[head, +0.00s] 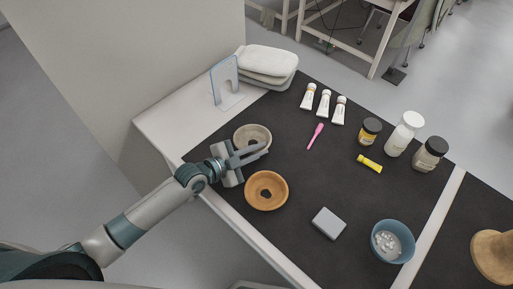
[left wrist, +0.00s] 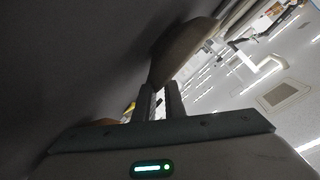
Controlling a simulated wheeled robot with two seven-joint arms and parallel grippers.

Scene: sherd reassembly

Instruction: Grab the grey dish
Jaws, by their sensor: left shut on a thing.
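The grey dish (head: 258,130) is a shallow, round, beige-grey bowl near the left end of the dark mat. My left gripper (head: 248,156) is at its near edge and is shut on it, hiding part of the near rim. In the left wrist view the dish (left wrist: 182,48) shows as a dark tilted shape at the tips of the gripper fingers (left wrist: 160,98). I cannot tell whether the dish is lifted off the mat. My right gripper is not in view.
A grey block (head: 328,223) and a blue bowl (head: 393,241) with white pieces are further right. Tubes, a pink tool (head: 315,136) and jars (head: 430,154) stand or lie behind. A clear stand (head: 225,82) is behind left.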

